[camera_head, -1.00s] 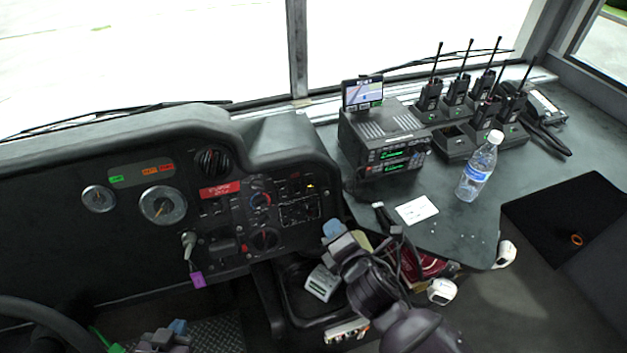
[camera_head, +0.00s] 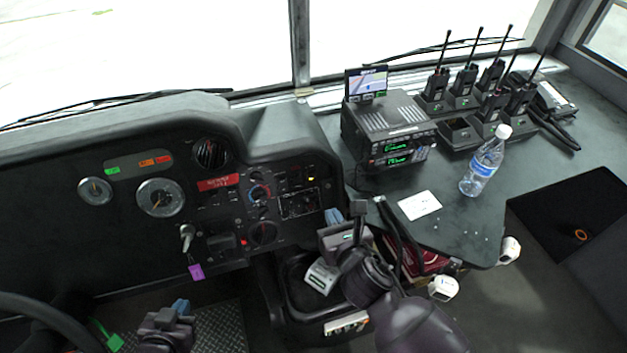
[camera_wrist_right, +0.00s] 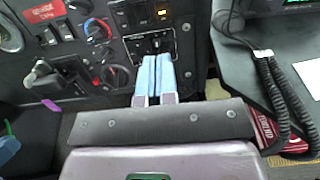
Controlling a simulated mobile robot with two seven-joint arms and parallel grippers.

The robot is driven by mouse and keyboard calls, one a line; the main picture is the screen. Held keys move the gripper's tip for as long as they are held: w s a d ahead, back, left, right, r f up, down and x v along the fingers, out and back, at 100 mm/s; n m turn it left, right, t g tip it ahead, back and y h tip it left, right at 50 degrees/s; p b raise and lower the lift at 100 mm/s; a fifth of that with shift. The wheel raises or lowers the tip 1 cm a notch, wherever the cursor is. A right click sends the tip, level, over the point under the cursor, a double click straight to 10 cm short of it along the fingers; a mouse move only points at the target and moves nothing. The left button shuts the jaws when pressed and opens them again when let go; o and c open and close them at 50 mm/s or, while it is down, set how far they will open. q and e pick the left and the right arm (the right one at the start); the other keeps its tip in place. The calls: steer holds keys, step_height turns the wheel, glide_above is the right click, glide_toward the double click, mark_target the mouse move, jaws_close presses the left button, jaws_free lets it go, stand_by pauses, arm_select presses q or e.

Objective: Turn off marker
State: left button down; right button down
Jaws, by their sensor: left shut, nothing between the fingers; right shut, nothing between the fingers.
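The dash switch panel has a framed group of small switches (camera_head: 299,203) right of the round knobs; it also shows in the right wrist view (camera_wrist_right: 150,43). Above it is a switch with a lit amber lamp (camera_head: 310,179), also in the right wrist view (camera_wrist_right: 162,12). I cannot read which switch is the marker. My right gripper (camera_head: 333,216) is shut and empty, in front of and below the framed switches. In the right wrist view its blue fingers (camera_wrist_right: 156,60) lie together and overlap the panel's lower part. My left gripper (camera_head: 181,306) is shut and empty, low, below the key.
A key with a purple tag (camera_head: 196,271) hangs left of the switches. A radio unit (camera_head: 390,130), several handheld radios and a water bottle (camera_head: 484,165) stand on the right counter. A coiled cord (camera_wrist_right: 270,85) hangs close right of my right gripper. The steering wheel (camera_head: 40,308) is lower left.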

mark_target(311, 176)
steer(key=shift+w, duration=0.1)
steer(key=b+x, duration=0.2)
steer(key=x, duration=1)
steer(key=shift+w+a+f, duration=0.1)
steer(key=shift+x, duration=0.8)
